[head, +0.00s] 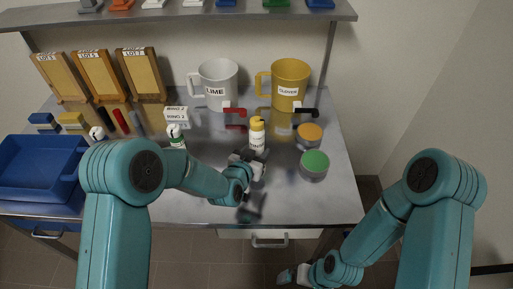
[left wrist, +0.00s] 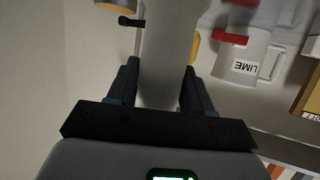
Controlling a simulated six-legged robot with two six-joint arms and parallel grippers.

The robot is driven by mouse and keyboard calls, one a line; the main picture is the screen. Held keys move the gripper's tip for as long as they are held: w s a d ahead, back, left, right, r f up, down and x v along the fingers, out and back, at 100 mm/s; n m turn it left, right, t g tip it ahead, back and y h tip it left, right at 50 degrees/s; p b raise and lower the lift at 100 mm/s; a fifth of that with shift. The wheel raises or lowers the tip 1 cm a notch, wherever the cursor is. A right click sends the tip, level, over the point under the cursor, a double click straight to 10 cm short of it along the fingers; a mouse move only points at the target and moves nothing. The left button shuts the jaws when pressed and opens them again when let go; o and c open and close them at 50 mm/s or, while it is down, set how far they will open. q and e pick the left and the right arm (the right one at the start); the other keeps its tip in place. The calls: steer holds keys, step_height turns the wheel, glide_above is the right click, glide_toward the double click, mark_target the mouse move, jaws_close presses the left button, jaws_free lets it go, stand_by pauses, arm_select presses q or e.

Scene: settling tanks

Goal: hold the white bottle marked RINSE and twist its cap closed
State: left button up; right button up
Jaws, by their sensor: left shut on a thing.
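The white bottle (head: 257,142) with a yellow cap (head: 257,123) stands upright near the middle of the table, and its label is too small to read. My left gripper (head: 250,163) is shut on the bottle's lower part, which it partly hides. In the left wrist view the pale bottle body (left wrist: 165,60) rises between the two fingers (left wrist: 160,92). Whether the cap is tight cannot be seen. My right gripper (head: 292,275) is low in front of the table, away from the bottle, and its jaws are too small to judge.
A white mug marked LIME (head: 217,84) and a yellow mug (head: 290,84) stand behind. An orange-lidded jar (head: 309,134) and a green-lidded jar (head: 314,162) stand right of the bottle. The table's front right is clear.

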arm_select(q)
steer(key=shift+f, duration=2.05)
steer(key=o, duration=1.2)
steer(key=shift+f, duration=0.1)
